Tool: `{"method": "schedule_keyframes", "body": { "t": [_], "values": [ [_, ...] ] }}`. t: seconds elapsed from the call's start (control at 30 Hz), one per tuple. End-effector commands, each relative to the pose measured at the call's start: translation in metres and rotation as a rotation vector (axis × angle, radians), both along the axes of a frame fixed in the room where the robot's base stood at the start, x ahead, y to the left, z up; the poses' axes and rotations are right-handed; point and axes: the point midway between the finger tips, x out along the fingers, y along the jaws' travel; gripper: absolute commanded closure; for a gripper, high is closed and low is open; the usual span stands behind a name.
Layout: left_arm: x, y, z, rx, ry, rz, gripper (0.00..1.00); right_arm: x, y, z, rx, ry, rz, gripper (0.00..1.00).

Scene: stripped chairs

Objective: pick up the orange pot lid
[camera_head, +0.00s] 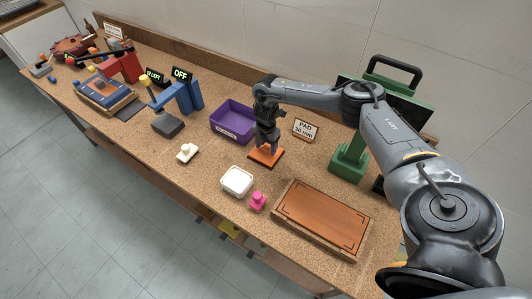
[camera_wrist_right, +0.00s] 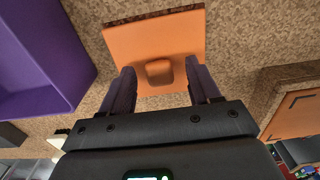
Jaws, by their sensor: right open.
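The orange pot lid (camera_head: 266,159) lies on the cork-coloured table in the head view, a flat square with a small knob. In the right wrist view the lid (camera_wrist_right: 155,38) fills the upper middle, and its orange knob (camera_wrist_right: 159,71) shows between the fingers. My right gripper (camera_head: 268,148) is just above the lid in the head view. In the right wrist view my right gripper (camera_wrist_right: 158,82) is open, with one dark finger on each side of the knob. A gap shows between the knob and both fingers. My left gripper is not in view.
A purple bin (camera_head: 233,120) stands just left of the lid. A "PAD 30 mm" sign (camera_head: 305,129) and a green stand (camera_head: 349,158) are to the right. A white dish (camera_head: 236,181), pink knobbed piece (camera_head: 257,202) and wooden board (camera_head: 322,215) lie in front.

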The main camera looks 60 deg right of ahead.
Motion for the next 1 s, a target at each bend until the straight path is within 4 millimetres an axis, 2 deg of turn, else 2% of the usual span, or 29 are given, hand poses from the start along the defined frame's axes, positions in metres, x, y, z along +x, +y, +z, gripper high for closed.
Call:
{"method": "schedule_keyframes", "body": {
  "t": [0.2,0.23,0.6,1.0],
  "values": [
    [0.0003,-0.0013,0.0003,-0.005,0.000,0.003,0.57,0.0001,0.0002,-0.0007,0.000,0.000,0.001,0.38],
    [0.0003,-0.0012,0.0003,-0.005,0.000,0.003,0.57,0.0001,0.0002,-0.0007,0.000,0.000,0.001,0.41],
    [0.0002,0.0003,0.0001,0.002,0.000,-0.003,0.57,0.0001,0.0003,-0.0005,0.000,0.000,0.001,0.98],
    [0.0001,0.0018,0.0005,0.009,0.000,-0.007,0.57,0.0004,0.0003,0.0048,0.001,-0.001,0.001,0.99]
  ]
}}
